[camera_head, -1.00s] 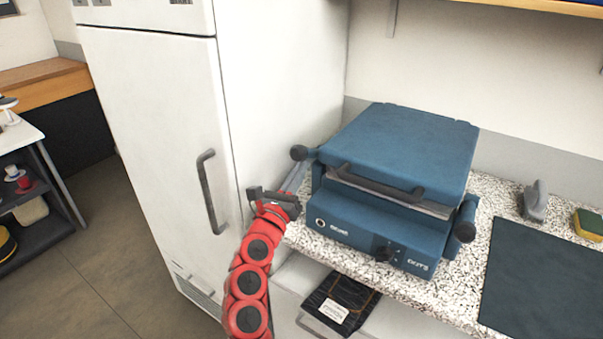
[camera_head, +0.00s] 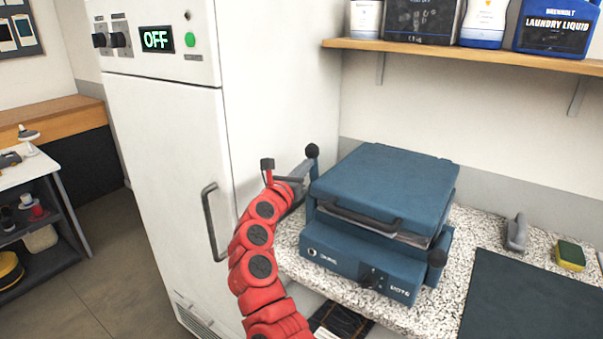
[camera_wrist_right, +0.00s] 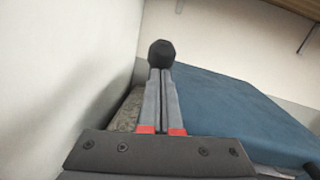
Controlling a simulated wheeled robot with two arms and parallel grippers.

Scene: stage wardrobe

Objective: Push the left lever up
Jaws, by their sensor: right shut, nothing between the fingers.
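The blue press (camera_head: 385,180) stands on the speckled counter with its lid down. Its left lever (camera_head: 312,151), with a black ball knob, stands upright at the press's left side. My right gripper (camera_head: 303,168), on the red arm, is shut and empty beside the left lever. In the right wrist view, the closed fingers (camera_wrist_right: 161,75) point at the black knob (camera_wrist_right: 162,53), which shows right at their tips; whether they touch cannot be told. My left gripper is out of view.
A tall white cabinet (camera_head: 165,160) with an OFF display stands close left of the arm. A shelf (camera_head: 470,55) with bottles hangs above. A dark mat (camera_head: 535,305), a grey iron-like object (camera_head: 517,233) and a sponge (camera_head: 570,255) lie to the right.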

